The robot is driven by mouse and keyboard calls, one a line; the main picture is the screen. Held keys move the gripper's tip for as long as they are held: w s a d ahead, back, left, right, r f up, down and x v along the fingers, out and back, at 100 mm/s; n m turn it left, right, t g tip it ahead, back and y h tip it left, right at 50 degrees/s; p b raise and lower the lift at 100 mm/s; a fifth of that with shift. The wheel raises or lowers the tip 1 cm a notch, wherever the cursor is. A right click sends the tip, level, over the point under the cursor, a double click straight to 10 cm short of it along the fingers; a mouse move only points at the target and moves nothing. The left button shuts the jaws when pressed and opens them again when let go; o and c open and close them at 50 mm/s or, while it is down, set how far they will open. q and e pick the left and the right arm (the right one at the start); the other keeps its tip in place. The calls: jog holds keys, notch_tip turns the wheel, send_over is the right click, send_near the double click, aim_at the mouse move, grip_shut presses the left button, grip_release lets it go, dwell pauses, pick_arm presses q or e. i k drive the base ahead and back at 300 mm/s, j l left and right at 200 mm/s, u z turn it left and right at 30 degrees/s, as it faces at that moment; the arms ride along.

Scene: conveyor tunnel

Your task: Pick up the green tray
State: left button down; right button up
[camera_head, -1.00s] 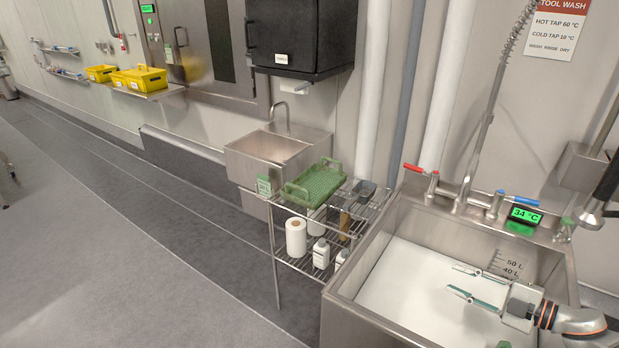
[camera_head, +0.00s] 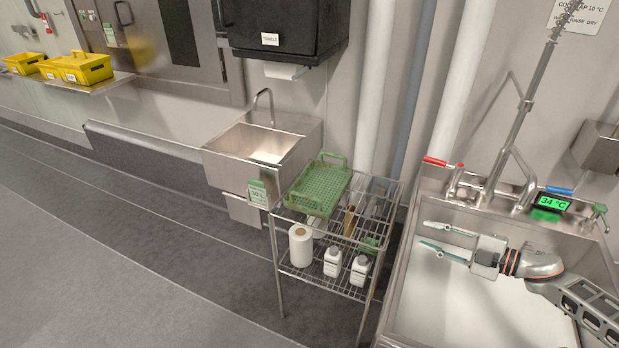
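The green tray (camera_head: 318,190) is a perforated basket with a raised handle at each end. It sits on the top shelf of a wire rack (camera_head: 370,238), toward the shelf's left side. My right gripper (camera_head: 432,239) is over the large sink, to the right of the rack, with its fingers pointing left. Its two fingers are apart and nothing shows between them. It is clear of the tray. My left gripper is not in view.
The large sink (camera_head: 425,315) holds pale liquid; its red-handled tap (camera_head: 442,163) stands behind. A small sink (camera_head: 235,145) is behind the tray. A paper roll (camera_head: 300,246) and white bottles (camera_head: 333,262) stand on the lower shelf. Floor at left is clear.

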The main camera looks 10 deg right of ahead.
aim_at(319, 191)
jog(key=i+j+z, duration=0.1)
jog(key=i+j, duration=0.6)
jog(key=j, duration=0.15)
jog(key=i+l, duration=0.1)
jog(key=i, duration=0.65)
